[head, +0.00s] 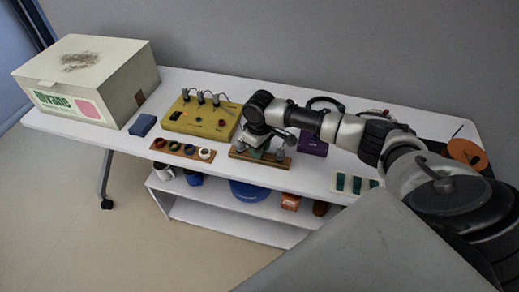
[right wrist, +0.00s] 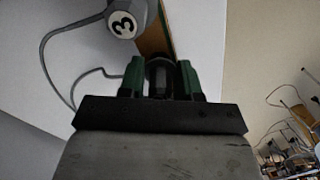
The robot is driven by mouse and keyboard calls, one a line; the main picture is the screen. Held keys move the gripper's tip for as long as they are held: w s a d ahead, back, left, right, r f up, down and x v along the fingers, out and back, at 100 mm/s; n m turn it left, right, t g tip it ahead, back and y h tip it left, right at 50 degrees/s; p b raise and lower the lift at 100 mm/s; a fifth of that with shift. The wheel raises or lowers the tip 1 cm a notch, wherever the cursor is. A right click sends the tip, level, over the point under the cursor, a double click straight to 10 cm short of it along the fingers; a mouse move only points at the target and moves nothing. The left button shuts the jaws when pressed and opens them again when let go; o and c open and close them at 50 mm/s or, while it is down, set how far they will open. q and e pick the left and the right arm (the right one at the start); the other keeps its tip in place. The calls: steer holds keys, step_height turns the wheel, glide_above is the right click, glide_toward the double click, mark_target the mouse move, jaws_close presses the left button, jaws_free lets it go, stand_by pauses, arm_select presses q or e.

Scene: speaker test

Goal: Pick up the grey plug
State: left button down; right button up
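My right gripper (head: 257,154) is low over a wooden strip (head: 240,155) on the white table. In the right wrist view its two green fingers (right wrist: 161,80) stand apart, on either side of a dark grey plug (right wrist: 160,76). I cannot tell whether they press on it. A thin cable runs towards that plug from the left. A second grey plug with a "3" on its end (right wrist: 123,24) stands beside it, clear of the fingers. A grey plug (head: 281,154) also shows in the head view, right of the gripper. My left gripper is not in view.
A yellow device (head: 195,118) with several grey cabled parts stands left of my gripper. A large white box (head: 120,85) fills the left end; a purple box (head: 315,146) is behind right.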

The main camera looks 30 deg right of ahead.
steer(key=shift+r, duration=0.5)
step_height(320, 180, up, 3)
steer(key=shift+w+f, duration=0.1)
steer(key=s+d+r, duration=0.4)
steer(key=s+r, duration=0.3)
steer(key=s, duration=0.4)
steer(key=shift+r, duration=0.15)
step_height(320, 180, up, 4)
steer(key=p, duration=0.6)
steer(key=shift+s, duration=0.1)
